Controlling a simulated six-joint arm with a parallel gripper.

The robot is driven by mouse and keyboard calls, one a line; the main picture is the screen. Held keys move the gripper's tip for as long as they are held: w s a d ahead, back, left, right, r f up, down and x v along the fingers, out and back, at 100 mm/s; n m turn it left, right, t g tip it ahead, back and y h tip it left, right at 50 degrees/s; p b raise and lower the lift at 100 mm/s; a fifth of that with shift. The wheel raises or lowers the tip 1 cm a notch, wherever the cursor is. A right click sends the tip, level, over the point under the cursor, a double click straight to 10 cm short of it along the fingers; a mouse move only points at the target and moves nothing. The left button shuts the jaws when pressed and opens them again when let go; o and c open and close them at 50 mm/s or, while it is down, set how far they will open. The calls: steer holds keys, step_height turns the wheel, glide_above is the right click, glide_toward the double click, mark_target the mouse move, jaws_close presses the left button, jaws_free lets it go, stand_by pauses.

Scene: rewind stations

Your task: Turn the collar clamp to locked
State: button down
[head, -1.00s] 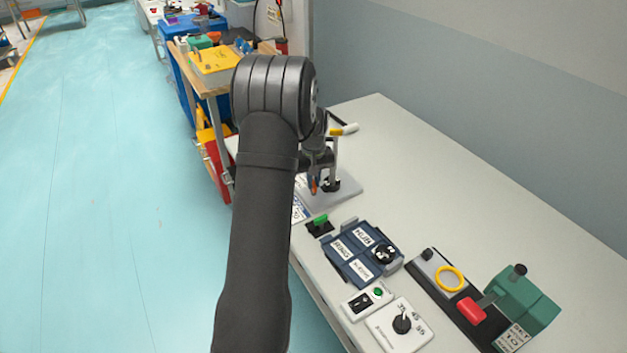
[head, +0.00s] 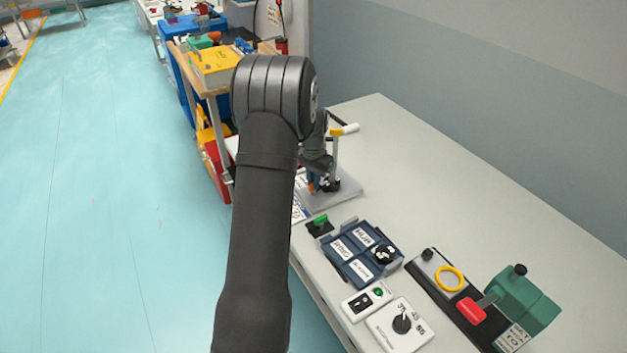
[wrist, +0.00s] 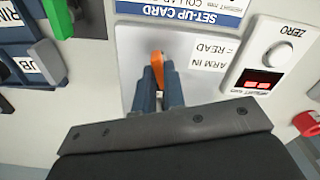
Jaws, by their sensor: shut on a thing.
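My gripper (wrist: 159,92) is shut on an orange lever (wrist: 157,60) in the wrist view. The lever's end shows between and just beyond the fingertips. It appears to be the handle of the collar clamp, but the rest of the clamp is hidden. In the head view, a small orange part (head: 311,186) shows below my wrist, beside an upright post on a grey base plate (head: 343,193). My arm covers much of this station, and the lock marks cannot be read.
The wrist view shows a set-up card (wrist: 190,12), a panel with a ZERO knob (wrist: 278,54) and a green handle (wrist: 55,18). In the head view, a dark blue tray (head: 347,262) and a green machine (head: 524,300) stand nearer.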

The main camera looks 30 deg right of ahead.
steer(key=shift+m, duration=2)
steer(key=c, duration=1.5)
jaws_free()
step_height(320, 180, up, 18)
steer(key=shift+f, duration=0.25)
steer(key=shift+f, duration=0.1)
step_height(320, 180, down, 17)
steer(key=shift+f, duration=0.15)
